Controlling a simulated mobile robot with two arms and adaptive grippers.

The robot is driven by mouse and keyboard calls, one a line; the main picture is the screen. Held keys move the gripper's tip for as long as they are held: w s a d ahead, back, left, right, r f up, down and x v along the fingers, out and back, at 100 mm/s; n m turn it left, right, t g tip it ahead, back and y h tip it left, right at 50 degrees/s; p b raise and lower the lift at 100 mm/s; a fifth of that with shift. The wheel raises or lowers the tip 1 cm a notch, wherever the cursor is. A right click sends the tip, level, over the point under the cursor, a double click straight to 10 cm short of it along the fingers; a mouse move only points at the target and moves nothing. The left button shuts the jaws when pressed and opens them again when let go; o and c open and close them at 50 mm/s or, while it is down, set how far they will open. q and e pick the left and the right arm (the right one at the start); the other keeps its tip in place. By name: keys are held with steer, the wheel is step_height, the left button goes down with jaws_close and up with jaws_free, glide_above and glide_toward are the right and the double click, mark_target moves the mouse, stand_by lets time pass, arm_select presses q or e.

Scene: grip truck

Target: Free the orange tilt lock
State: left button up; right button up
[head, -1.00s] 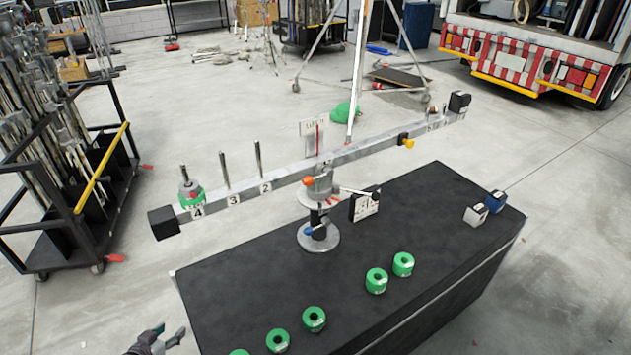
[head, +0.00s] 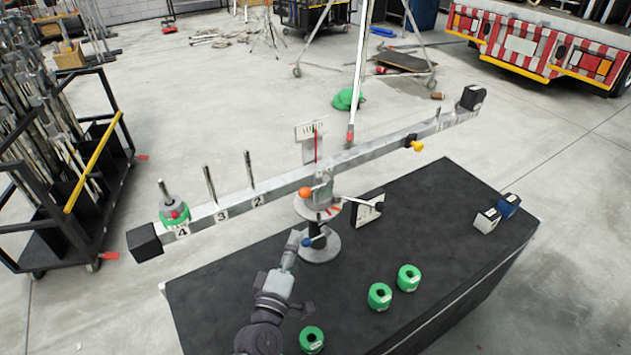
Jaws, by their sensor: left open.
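The orange tilt lock (head: 305,193) is a round orange knob on the front of the pivot head, just under the middle of the grey balance beam (head: 350,157). The pivot stands on a round grey base (head: 320,249) on the black table. A blue knob (head: 307,242) sits lower on the post. My left gripper (head: 296,240) is open and reaches up from the bottom of the head view. Its tips are beside the blue knob and below the orange one; I cannot tell whether they touch anything. My right gripper is not in view.
Green ring weights (head: 379,296) lie on the black table's (head: 440,220) front part. One green weight (head: 174,214) is on the beam's peg at 4; pegs 3 and 2 are bare. A small dial plate (head: 367,210) stands right of the pivot. Two small blocks (head: 487,220) sit far right.

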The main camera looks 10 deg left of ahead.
mark_target(309, 194)
arm_select(q)
steer(key=shift+n, duration=0.5)
steer(key=w+r, duration=0.1)
steer(key=w, duration=0.3)
steer(key=w+r+p, duration=0.1)
steer(key=w, duration=0.4)
steer(key=w+r, duration=0.1)
steer(key=w, duration=0.3)
steer(key=shift+w+d+r+p, duration=0.15)
steer(key=shift+w+r+p, duration=0.15)
steer(key=shift+w+p, duration=0.1)
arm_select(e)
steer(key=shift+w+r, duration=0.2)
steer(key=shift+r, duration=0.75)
arm_select(q)
steer(key=shift+c, duration=0.7)
jaws_close()
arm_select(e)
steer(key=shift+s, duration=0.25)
